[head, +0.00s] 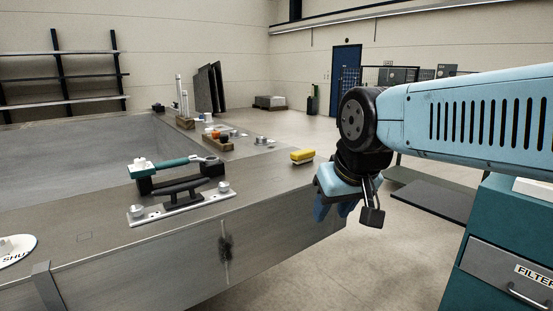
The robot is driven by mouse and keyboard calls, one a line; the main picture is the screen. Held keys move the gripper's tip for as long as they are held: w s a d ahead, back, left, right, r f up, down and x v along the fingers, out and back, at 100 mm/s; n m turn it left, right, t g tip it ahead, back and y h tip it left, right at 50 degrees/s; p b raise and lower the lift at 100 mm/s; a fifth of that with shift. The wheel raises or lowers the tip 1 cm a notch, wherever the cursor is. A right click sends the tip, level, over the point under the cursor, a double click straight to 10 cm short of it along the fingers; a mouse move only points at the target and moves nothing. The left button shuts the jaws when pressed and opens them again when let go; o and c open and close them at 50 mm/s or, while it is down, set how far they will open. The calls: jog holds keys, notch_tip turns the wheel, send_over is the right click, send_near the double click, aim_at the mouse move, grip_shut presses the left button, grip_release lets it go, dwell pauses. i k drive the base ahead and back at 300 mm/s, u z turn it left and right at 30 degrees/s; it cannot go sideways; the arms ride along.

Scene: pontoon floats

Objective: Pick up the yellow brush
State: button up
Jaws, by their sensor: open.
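The yellow brush (302,155) is a small yellow block with a darker underside. It lies on the grey metal deck (265,185), close to its right end. My gripper (346,211) hangs from the light blue arm to the right of the brush and lower in the picture. It points down, open and apart from the brush. Nothing shows between its jaws. The brush is in plain view.
A black bracket on a metal plate (180,207), with a teal-handled tool (170,163) on it, stands left of the brush. Small parts in a wooden tray (217,143) lie behind. A teal cabinet (500,245) stands at right. The deck around the brush is clear.

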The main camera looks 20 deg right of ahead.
aim_at(305, 156)
jog(key=u, duration=0.1)
jog(key=i, duration=1)
jog(key=z, duration=0.05)
